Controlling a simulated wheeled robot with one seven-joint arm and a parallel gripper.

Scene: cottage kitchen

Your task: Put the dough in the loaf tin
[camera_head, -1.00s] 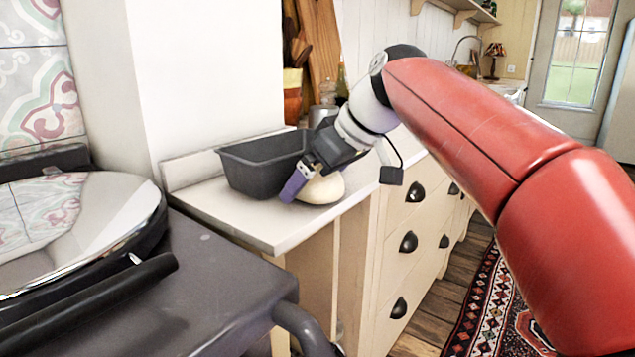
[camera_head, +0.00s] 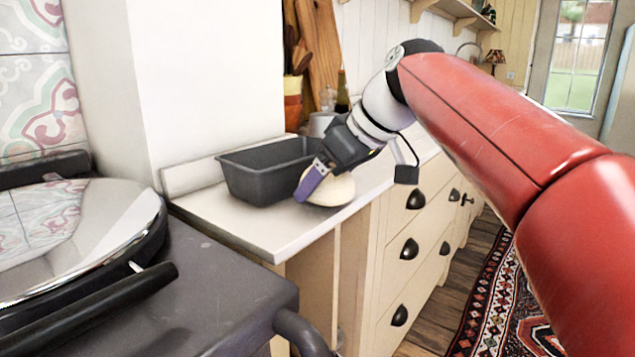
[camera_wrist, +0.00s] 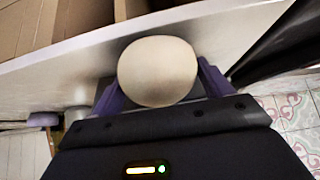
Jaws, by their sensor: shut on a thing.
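The dough (camera_head: 332,190) is a pale, rounded lump at the right end of the loaf tin, near the counter's front edge. My gripper (camera_head: 312,182) is shut on it, with one purple finger showing on its near side. In the wrist view the dough (camera_wrist: 157,71) sits between the two purple fingers (camera_wrist: 158,90). The loaf tin (camera_head: 258,180) is dark grey and stands upright on the counter, just left of the dough. Its inside is mostly hidden by its near wall. I cannot tell whether the dough still touches the counter.
The pale counter (camera_head: 262,228) has bare room in front of the tin. A dark stove (camera_head: 215,290) with a shiny round lid (camera_head: 90,235) stands at the left. A white wall (camera_head: 205,85) rises behind the tin's left side. Pots and wooden boards stand behind the tin.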

